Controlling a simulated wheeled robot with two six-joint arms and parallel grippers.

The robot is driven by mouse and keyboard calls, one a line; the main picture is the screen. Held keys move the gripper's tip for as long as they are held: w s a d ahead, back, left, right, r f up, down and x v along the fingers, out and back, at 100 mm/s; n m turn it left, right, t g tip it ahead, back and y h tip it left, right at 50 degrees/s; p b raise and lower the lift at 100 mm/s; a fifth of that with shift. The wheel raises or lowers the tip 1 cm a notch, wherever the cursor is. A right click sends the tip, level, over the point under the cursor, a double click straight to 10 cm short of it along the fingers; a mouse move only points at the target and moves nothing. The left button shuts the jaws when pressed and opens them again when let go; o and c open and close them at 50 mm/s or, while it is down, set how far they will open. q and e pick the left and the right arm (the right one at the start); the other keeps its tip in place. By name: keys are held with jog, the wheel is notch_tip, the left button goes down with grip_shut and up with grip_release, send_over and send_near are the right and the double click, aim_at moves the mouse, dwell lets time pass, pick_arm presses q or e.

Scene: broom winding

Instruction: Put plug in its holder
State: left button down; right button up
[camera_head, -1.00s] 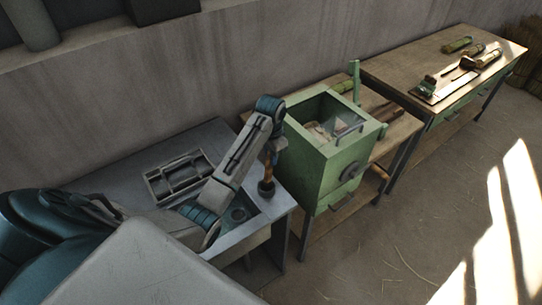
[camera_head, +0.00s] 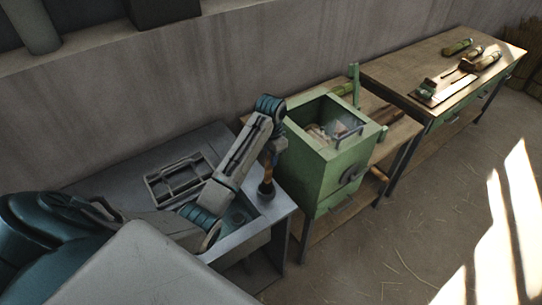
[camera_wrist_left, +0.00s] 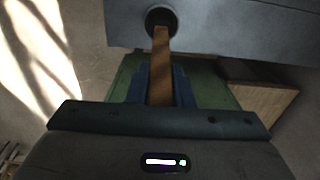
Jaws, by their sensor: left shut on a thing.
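The plug has a brown stick handle and a dark round foot (camera_head: 266,190). It stands about upright at the right edge of the grey bench (camera_head: 213,138) in the head view. My left gripper (camera_head: 271,153) is shut on its handle from above. In the left wrist view the brown handle (camera_wrist_left: 160,80) runs between the fingers to the dark round end (camera_wrist_left: 162,20) against the grey bench edge. I cannot tell whether the foot rests in a holder or on the surface. My right gripper is not in view.
A grey tray (camera_head: 179,181) with compartments lies on the bench. A sunken basin (camera_head: 237,216) lies left of the plug. A green box machine (camera_head: 325,170) stands close on the right. A wooden table (camera_head: 415,63) with tools is farther right.

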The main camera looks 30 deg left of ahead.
aim_at(269, 168)
pick_arm(q)
jog(key=shift+f, duration=1.2)
dwell(0.3)
jog(key=c, duration=1.6)
grip_release()
jog(key=shift+o, duration=0.2)
